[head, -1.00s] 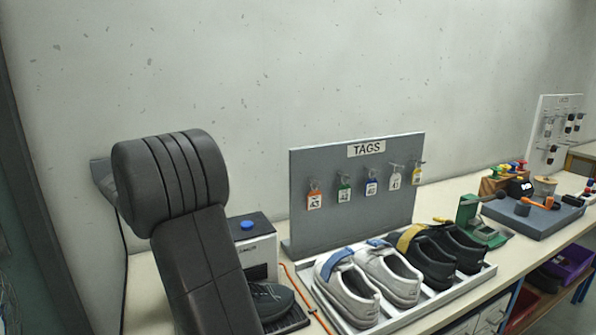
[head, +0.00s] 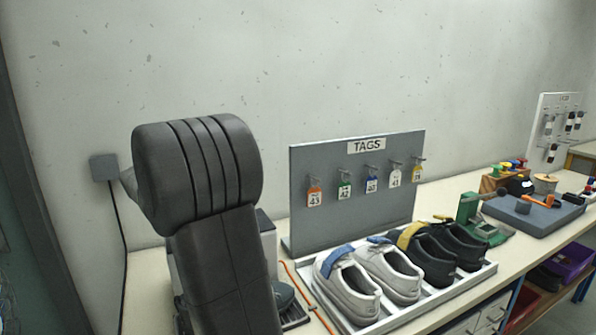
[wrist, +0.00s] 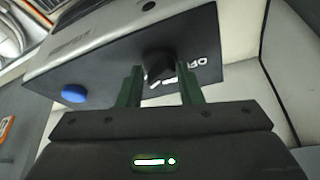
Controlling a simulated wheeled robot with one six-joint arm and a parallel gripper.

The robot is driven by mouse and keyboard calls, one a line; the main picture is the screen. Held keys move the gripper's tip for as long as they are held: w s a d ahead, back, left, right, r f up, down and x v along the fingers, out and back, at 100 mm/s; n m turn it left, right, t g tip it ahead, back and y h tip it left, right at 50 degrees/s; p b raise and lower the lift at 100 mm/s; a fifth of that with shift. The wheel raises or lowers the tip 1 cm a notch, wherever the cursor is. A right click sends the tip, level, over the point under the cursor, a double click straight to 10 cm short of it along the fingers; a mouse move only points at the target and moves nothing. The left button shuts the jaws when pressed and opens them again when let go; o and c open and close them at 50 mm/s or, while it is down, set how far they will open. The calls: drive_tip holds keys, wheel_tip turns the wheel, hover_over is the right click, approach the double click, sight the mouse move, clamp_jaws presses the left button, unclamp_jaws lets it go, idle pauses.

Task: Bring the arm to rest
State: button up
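My arm (head: 215,230) stands large at the left of the head view and hides my gripper there. In the wrist view my gripper (wrist: 160,88) shows two dark green fingers, apart, with nothing held between them. Beyond the gap is a black knob (wrist: 158,63) on the dark face of a grey box (wrist: 110,40). I cannot tell how far the fingertips are from the knob. A blue button (wrist: 74,93) is on the same face, and part of the lettering reads OF. In the head view the box (head: 268,240) is mostly hidden behind my arm.
A tray (head: 395,322) of white and black shoes (head: 346,285) stands on the bench, with a grey TAGS board (head: 330,225) behind it. A green device (head: 480,222) and a dark slab (head: 535,215) are farther right. The wall above is clear.

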drive_tip(key=n, duration=0.1)
drive_tip(key=n+y, duration=0.1)
drive_tip(key=n, duration=0.1)
drive_tip(key=n+y, duration=0.1)
drive_tip(key=n, duration=0.1)
drive_tip(key=shift+w+d+g+b, duration=0.15)
drive_tip(key=shift+d+g+b, duration=0.15)
drive_tip(key=shift+g, duration=0.1)
drive_tip(key=n, duration=0.1)
drive_tip(key=n+g, duration=0.1)
drive_tip(key=n, duration=0.1)
drive_tip(key=n+y+b, duration=0.1)
drive_tip(key=n, duration=0.1)
drive_tip(key=shift+w+d, duration=0.25)
drive_tip(key=shift+n+g, duration=0.5)
drive_tip(key=shift+n, duration=0.4)
